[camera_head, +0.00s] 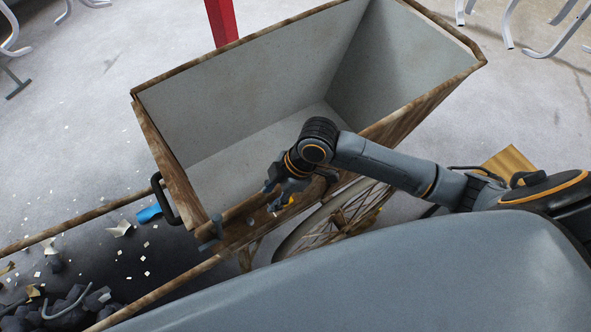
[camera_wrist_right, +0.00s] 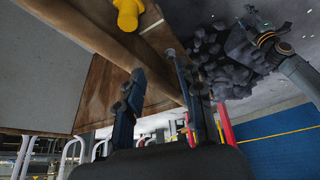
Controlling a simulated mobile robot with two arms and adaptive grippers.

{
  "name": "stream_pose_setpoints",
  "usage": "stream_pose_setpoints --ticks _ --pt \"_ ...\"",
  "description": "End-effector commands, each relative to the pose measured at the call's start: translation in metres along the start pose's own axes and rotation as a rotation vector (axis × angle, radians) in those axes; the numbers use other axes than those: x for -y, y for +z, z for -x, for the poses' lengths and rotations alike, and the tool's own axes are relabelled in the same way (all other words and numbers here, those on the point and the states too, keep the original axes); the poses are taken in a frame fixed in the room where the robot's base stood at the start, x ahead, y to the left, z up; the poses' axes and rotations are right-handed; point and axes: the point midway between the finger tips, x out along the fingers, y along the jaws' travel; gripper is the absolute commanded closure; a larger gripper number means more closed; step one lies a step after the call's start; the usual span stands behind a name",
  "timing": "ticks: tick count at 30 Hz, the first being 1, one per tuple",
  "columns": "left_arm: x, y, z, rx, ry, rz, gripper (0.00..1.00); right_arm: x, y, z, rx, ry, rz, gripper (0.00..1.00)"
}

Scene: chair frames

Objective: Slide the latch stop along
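The wooden-edged cart (camera_head: 180,180) fills the middle of the head view. My right gripper (camera_head: 277,197) is at its near side rail, beside a small yellow part (camera_head: 290,201). In the right wrist view, the right gripper's two dark fingers (camera_wrist_right: 162,108) are spread apart. A thin grey rod with a round end (camera_wrist_right: 174,62) shows near the right finger; I cannot tell whether they touch. A yellow knob (camera_wrist_right: 128,14) sits on the wood above. I cannot tell which part is the latch stop. My left gripper (camera_wrist_right: 256,22) shows small at the top right of the wrist view.
A grey peg (camera_head: 211,232) stands at the cart's near corner, and a black handle (camera_head: 164,198) at its left end. A spoked wheel (camera_head: 325,228) is below my right arm. Dark rubble (camera_head: 65,305) and pale scraps lie at lower left. A red post (camera_head: 221,20) stands behind.

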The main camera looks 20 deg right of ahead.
Motion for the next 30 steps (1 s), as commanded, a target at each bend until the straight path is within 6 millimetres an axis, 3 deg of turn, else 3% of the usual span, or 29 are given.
stream_pose_setpoints --ticks 1,6,14,20,30 --pt "0.0 0.0 0.001 0.0 0.0 0.0 0.48 -0.011 0.01 0.008 0.027 -0.018 0.061 0.63" --pt "0.0 0.0 0.002 0.0 0.0 0.0 0.48 -0.025 0.036 0.028 0.069 -0.106 0.193 0.63" --pt "0.0 0.0 0.0 0.0 0.0 0.0 0.48 -0.032 0.052 0.041 0.08 -0.152 0.241 0.63" --pt "-0.001 0.001 -0.013 0.0 0.0 0.0 0.48 -0.03 0.054 0.027 0.08 -0.153 0.241 0.63" --pt "-0.001 0.005 -0.056 0.0 0.0 0.0 0.48 -0.02 0.06 -0.019 0.082 -0.163 0.24 0.63"
